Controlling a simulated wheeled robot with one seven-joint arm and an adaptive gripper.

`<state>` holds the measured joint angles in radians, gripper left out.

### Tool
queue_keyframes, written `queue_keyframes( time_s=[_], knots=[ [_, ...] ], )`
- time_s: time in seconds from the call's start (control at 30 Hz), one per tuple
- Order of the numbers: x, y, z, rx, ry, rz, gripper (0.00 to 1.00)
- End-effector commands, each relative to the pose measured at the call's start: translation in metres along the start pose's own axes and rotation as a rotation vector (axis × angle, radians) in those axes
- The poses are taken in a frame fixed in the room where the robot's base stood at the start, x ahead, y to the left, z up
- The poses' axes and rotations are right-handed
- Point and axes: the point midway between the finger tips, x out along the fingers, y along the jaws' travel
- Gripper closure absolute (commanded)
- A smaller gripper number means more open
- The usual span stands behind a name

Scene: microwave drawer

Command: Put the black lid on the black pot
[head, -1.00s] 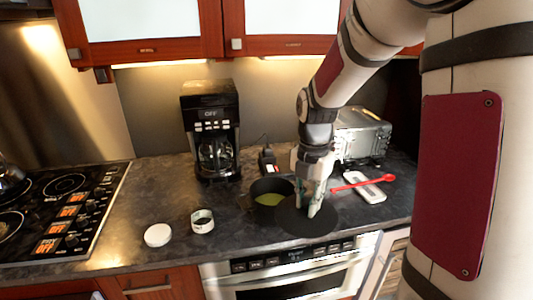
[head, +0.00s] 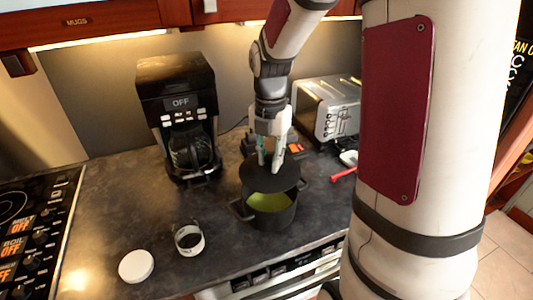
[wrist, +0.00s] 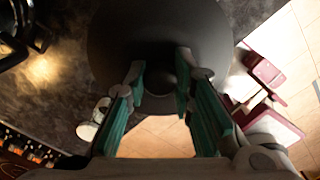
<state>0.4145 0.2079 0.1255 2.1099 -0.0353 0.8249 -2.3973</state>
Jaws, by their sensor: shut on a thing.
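The black pot (head: 268,218) stands on the dark counter in the head view, with green contents showing at its front. The black lid (head: 262,180) is over the back part of the pot's opening, leaving the front uncovered. I cannot tell if the lid touches the rim. My gripper (head: 271,160) is shut on the lid from above. In the wrist view, the fingers (wrist: 160,68) are on either side of the lid's knob (wrist: 158,80). The lid (wrist: 160,25) hides the pot in that view.
A coffee maker (head: 178,110) stands behind and left of the pot. A toaster (head: 328,108) and a red utensil (head: 343,174) are to the right. A small white-rimmed container (head: 190,242) and a white disc (head: 136,266) lie front left. The stove (head: 35,245) is farther left.

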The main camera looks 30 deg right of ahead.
Motion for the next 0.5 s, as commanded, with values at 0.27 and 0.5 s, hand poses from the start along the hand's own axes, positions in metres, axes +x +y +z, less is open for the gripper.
queue_keyframes(
  time_s=[0.27, 0.5],
  knots=[
    [-0.001, -0.001, 0.0, 0.0, 0.0, 0.0, 1.0],
    [0.013, 0.0, 0.0, 0.001, 0.001, -0.001, 1.0]
  ],
)
